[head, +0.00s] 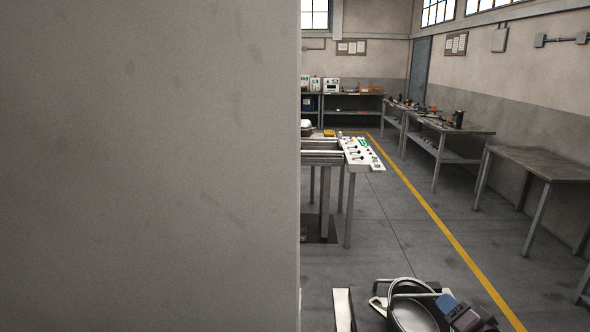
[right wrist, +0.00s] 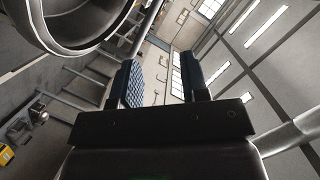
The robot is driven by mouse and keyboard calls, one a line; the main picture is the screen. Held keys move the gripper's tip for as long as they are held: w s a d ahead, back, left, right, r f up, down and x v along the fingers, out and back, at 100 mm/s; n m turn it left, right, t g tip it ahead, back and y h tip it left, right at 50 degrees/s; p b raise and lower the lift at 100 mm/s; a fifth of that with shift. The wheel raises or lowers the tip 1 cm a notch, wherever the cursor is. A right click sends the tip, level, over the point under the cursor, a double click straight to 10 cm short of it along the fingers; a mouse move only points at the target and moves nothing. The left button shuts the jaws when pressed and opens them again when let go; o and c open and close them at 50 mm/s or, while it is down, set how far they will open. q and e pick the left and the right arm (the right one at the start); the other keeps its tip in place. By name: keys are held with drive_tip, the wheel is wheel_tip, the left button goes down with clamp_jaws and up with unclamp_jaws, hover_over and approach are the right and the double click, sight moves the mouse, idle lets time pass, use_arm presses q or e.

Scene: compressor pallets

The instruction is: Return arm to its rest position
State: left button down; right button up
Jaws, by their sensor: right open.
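My right gripper (head: 452,309) is low at the bottom of the head view, right beside a round dark vessel with a metal rim (head: 415,312). In the right wrist view my right gripper (right wrist: 161,82) has its two blue-padded fingers apart, with nothing between them. A round metallic body (right wrist: 85,25) fills the upper left of that view, outside the fingers. I cannot tell whether the gripper touches it. My left gripper is not in view.
A large plain grey panel (head: 150,165) blocks the left half of the head view. A metal table with a white control panel (head: 362,154) stands mid-room. Workbenches (head: 540,163) line the right wall. Floor with a yellow line (head: 440,223) is open between them.

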drive_tip(key=s+a+f+n+g, duration=0.1)
drive_tip(key=s+a+f+n, duration=0.1)
drive_tip(key=s+f, duration=0.3)
drive_tip(key=s+a+f+n+g+h, duration=0.1)
drive_tip(key=s+a+f+n, duration=0.2)
drive_tip(key=s+f, duration=0.3)
drive_tip(key=s+a+f+n+g, duration=0.1)
drive_tip(key=s+f+n, duration=0.4)
drive_tip(key=s, duration=0.8)
drive_tip(key=shift+a+f+g+h, duration=0.4)
drive_tip(key=shift+a+f, duration=0.1)
drive_tip(key=shift+a, duration=0.25)
